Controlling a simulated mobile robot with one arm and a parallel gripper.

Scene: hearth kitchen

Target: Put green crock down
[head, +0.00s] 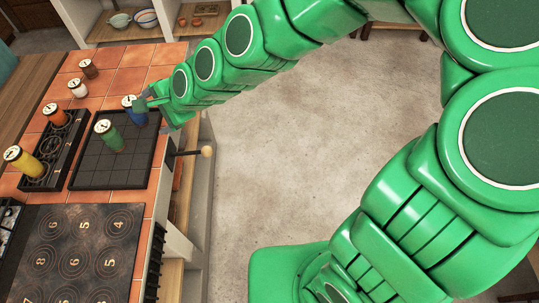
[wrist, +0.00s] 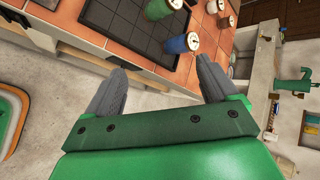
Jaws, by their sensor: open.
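The green crock (head: 113,140) stands upright on the black gridded tray (head: 88,178) on the tiled counter, with a pale lid. It also shows at the top edge of the wrist view (wrist: 157,9), partly cut off. My gripper (head: 156,111) is at the counter's right edge, close to the blue crock (head: 138,117) and apart from the green one. In the wrist view my gripper's two fingers (wrist: 160,86) are spread, with nothing between them. The blue crock (wrist: 178,44) lies beyond the fingertips in that view.
White (head: 78,91) and brown (head: 89,70) crocks stand farther back. A numbered dark plate (head: 75,258) lies at the front. Open floor (head: 280,180) is right of the counter.

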